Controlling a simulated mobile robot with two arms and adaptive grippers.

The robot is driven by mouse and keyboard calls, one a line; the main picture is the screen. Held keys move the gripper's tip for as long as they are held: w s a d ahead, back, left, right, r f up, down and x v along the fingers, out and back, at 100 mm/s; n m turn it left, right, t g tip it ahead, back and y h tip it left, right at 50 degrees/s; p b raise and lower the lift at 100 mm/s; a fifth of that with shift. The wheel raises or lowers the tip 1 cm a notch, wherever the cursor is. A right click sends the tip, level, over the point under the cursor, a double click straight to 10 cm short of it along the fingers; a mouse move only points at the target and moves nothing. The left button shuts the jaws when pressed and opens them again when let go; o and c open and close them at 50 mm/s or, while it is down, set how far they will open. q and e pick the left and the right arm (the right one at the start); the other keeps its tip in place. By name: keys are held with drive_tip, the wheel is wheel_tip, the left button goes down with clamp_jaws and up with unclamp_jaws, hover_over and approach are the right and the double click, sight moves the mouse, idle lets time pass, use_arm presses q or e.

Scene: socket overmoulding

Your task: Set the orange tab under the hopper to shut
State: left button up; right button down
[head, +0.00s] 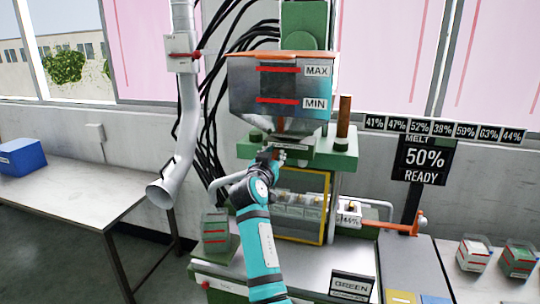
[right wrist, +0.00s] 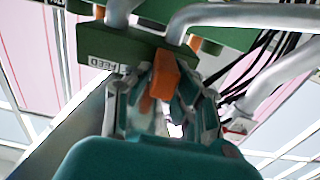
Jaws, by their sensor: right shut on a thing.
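The hopper (head: 245,92) stands on the green machine, with MAX and MIN marks on its front. The orange tab (right wrist: 165,72) is under it, beside a plate (right wrist: 101,64) lettered FEED in the right wrist view. My right gripper (head: 277,153) reaches up from below to the spot under the hopper. In the right wrist view its fingers stand on both sides of the tab and are shut on it. In the head view the gripper and arm hide the tab. My left gripper is not in view.
A grey hose (head: 186,125) hangs left of the machine, and a yellow-framed window (head: 326,208) sits below the hopper. An orange-handled lever (head: 400,227) juts out at right. Grey pipes (right wrist: 245,15) pass close above the gripper.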

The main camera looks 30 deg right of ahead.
drive_tip(key=shift+s+d, duration=1)
drive_tip(key=shift+s, duration=0.2)
drive_tip(key=c, duration=1.3)
unclamp_jaws()
drive_tip(key=shift+w+a, duration=0.1)
drive_tip(key=shift+w, duration=0.05)
drive_tip(key=shift+c, duration=0.2)
drive_tip(key=shift+o, duration=0.7)
drive_tip(key=v, duration=0.7)
drive_tip(key=shift+s+a, duration=0.15)
drive_tip(key=shift+s, duration=0.05)
